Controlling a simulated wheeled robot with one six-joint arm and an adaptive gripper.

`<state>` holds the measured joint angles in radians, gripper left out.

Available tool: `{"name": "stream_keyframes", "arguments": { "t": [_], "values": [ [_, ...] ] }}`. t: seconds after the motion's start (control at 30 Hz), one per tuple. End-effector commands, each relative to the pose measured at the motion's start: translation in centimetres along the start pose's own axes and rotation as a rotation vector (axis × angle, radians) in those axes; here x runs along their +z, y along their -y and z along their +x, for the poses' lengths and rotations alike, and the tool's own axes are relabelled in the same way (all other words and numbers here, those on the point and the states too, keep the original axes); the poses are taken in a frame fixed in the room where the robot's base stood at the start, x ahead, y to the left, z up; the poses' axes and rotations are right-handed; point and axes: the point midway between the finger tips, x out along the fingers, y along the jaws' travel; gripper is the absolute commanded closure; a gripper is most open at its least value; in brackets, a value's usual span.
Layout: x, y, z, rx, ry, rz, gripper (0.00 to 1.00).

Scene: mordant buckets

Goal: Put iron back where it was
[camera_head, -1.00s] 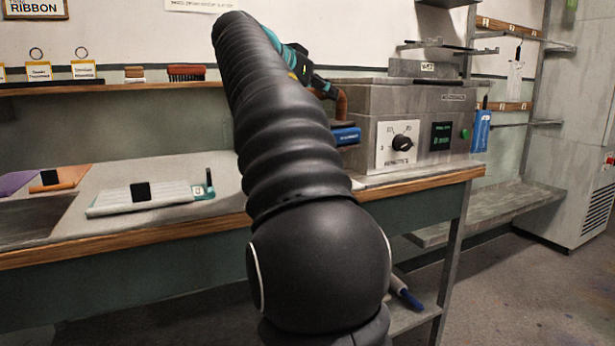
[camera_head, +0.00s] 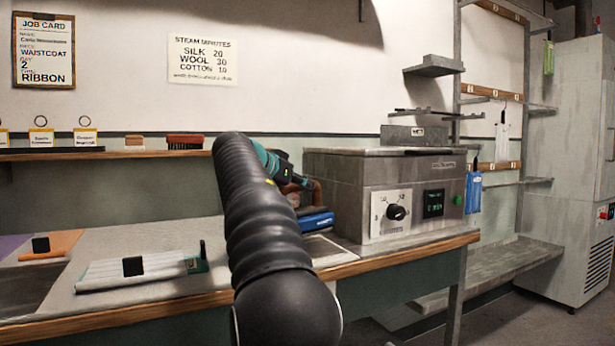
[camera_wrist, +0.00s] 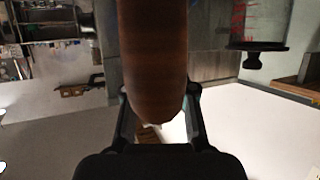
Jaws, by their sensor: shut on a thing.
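The iron has a blue body (camera_head: 318,222) and a brown handle (camera_head: 306,190). In the head view it is just left of the grey steamer box, low over a pale plate (camera_head: 328,250) on the worktop. I cannot tell whether it touches the plate. My gripper (camera_head: 285,172) is shut on the handle. In the wrist view the brown wooden handle (camera_wrist: 152,60) fills the space between my fingers (camera_wrist: 160,108). My arm hides part of the iron and the worktop behind it.
The steamer box (camera_head: 335,190) with dial and display stands close right of the iron. A pale striped pad (camera_head: 105,272) lies left on the worktop (camera_head: 195,232). A shelf (camera_head: 70,155) holds a red brush (camera_head: 185,141). An open rack (camera_head: 470,120) stands right.

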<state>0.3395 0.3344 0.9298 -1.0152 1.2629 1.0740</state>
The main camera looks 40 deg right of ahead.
Motion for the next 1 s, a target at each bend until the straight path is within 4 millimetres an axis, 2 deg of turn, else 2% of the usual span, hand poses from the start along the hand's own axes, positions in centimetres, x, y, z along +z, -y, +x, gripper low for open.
{"name": "stream_keyframes", "arguments": {
  "t": [0.13,0.4,0.5,0.9,0.93,1.0],
  "values": [
    [0.2,0.2,0.2,-0.002,-0.004,0.002,1.00],
    [3.0,0.2,1.4,-0.001,-0.005,0.000,1.00],
    [3.5,0.2,1.6,-0.001,-0.005,0.002,1.00],
    [3.8,0.2,1.7,-0.001,-0.005,0.003,1.00],
    [4.0,0.3,1.8,0.000,-0.001,0.000,0.70],
    [4.0,0.3,1.8,0.000,-0.001,0.000,0.52]
  ]
}}
